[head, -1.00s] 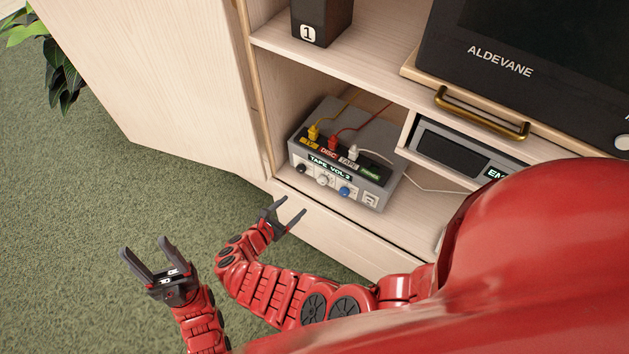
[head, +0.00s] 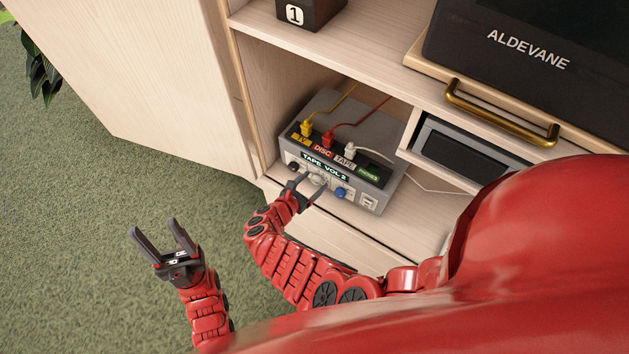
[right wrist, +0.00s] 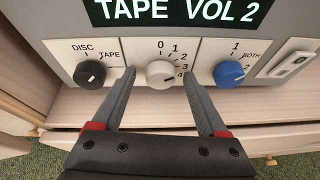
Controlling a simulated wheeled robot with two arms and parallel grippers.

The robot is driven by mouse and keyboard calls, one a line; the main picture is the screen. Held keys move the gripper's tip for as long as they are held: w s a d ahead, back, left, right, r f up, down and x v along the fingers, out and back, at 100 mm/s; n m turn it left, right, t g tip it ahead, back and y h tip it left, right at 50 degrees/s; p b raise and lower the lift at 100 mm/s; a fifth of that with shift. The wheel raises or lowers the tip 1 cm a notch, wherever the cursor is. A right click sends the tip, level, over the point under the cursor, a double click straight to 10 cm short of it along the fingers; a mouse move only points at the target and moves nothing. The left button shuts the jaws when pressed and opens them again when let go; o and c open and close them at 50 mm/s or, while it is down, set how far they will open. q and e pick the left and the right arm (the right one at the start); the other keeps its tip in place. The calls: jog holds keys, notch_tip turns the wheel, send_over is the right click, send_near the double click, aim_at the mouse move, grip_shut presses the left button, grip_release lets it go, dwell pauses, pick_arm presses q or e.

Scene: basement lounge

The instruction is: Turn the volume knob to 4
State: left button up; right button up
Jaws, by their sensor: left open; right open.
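The grey switch box (head: 372,196) sits on the cabinet's lower shelf, its display (right wrist: 180,10) reading "TAPE VOL 2". In the right wrist view the light grey volume knob (right wrist: 160,73) is in the middle of the panel, with a scale from 0 to 4 around its top and right. My right gripper (head: 313,181) is open, its fingers on either side of the volume knob; whether they touch it I cannot tell. It also shows in the right wrist view (right wrist: 158,68). My left gripper (head: 156,232) is open and empty over the carpet.
A black selector knob (right wrist: 90,73) is left of the volume knob and a blue knob (right wrist: 228,74) right of it. Yellow, red and white plugs (head: 350,150) stand on the box. A cabinet door (head: 150,70) stands open at left.

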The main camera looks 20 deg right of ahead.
jog(key=shift+a, duration=0.1)
jog(key=shift+c, duration=0.7)
grip_shut()
